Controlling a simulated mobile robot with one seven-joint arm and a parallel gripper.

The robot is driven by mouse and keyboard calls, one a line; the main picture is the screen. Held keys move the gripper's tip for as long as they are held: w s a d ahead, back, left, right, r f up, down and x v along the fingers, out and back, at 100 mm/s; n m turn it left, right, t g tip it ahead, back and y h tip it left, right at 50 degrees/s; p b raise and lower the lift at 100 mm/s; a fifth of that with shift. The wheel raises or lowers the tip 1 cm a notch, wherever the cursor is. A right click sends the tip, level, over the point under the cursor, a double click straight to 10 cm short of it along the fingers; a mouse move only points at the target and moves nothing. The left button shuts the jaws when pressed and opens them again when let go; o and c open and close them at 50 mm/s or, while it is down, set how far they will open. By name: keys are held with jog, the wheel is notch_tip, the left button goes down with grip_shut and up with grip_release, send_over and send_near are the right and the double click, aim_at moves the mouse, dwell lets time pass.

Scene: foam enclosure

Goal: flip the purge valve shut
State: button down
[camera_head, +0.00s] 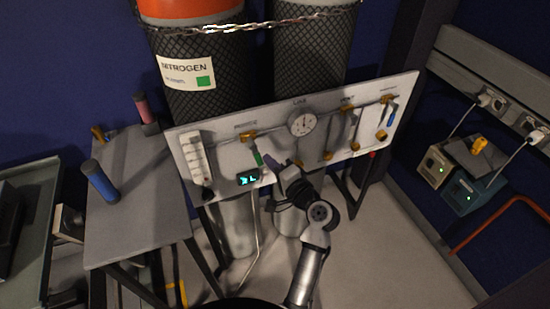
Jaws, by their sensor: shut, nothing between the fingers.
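A pale valve panel (225,158) stands in front of the gas cylinders. Its left valve (248,136) is brass with a green handle (257,157) hanging down and slightly right. A middle brass valve (347,108) has a dark handle pointing down. The right brass valve (387,99) has a blue handle (392,115) slanting down. The small labels above the valves are too blurred to tell surely which reads purge. My gripper (270,164) is shut and empty, in front of the panel just right of the green handle; whether they touch is unclear.
A round gauge (302,123) sits mid-panel, with a flow tube (196,158) and lit display (248,178) at left. A nitrogen cylinder (205,105) stands behind. A grey table (140,215) with a blue-handled object (101,182) is left. Floor at right (385,250) is clear.

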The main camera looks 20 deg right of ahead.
jog(key=shift+a+f+m, duration=0.3)
jog(key=shift+a+m, duration=0.3)
jog(key=shift+m, duration=0.5)
